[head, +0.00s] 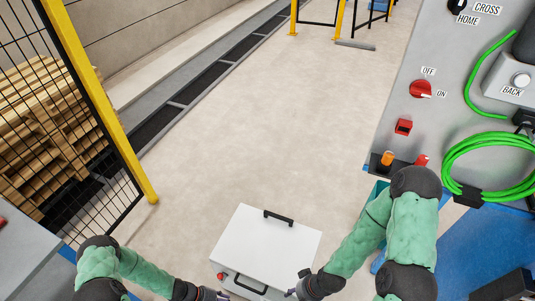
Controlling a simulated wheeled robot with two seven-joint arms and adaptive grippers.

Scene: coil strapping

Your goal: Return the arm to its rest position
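My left arm comes in at the bottom left, and its gripper (217,294) is at the bottom edge, near the front left of a white box. My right arm bends down from the right, and its gripper (291,293) is at the bottom edge, near the box's front right. Both grippers are small and partly cut off by the frame edge, so I cannot tell whether they are open or shut. I see nothing clearly held in either one.
The white box (266,247) with black handles stands between my arms. A grey control panel (425,55) with a red switch (420,89) and coiled green cable (490,167) stands right. A yellow-framed mesh fence (101,112) and pallets (40,120) are left. The middle floor is clear.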

